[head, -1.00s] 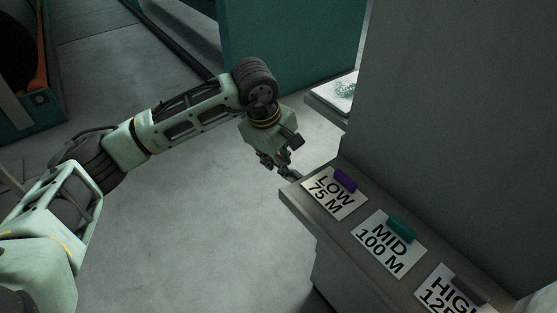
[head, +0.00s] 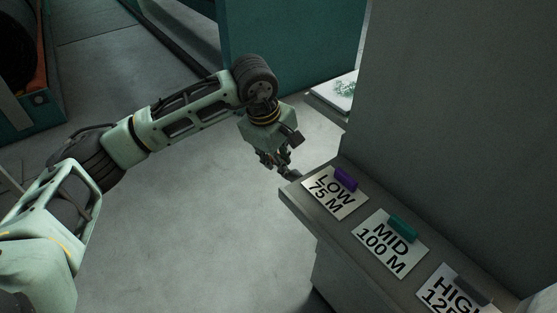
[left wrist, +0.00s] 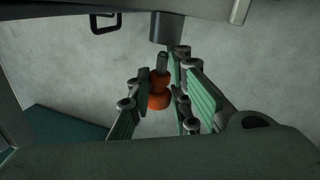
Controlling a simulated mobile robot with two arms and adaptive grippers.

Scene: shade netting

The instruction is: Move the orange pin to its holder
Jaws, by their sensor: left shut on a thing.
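The orange pin (left wrist: 159,97) shows in the left wrist view, between the fingers of my left gripper (left wrist: 165,104). It has a rounded orange body and a grey shank pointing to the top of the picture. A dark grey cylinder (left wrist: 172,28) is just above the shank in that view; I cannot tell whether they touch or whether it is the holder. My right gripper is out of view.
The ledge carries cards for LOW (head: 334,200), MID (head: 378,250) and HIGH (head: 438,298), with purple (head: 345,180), teal (head: 402,228) and dark grey (head: 472,290) blocks. A tall grey panel (head: 460,130) rises behind. Open floor (head: 200,220) lies left.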

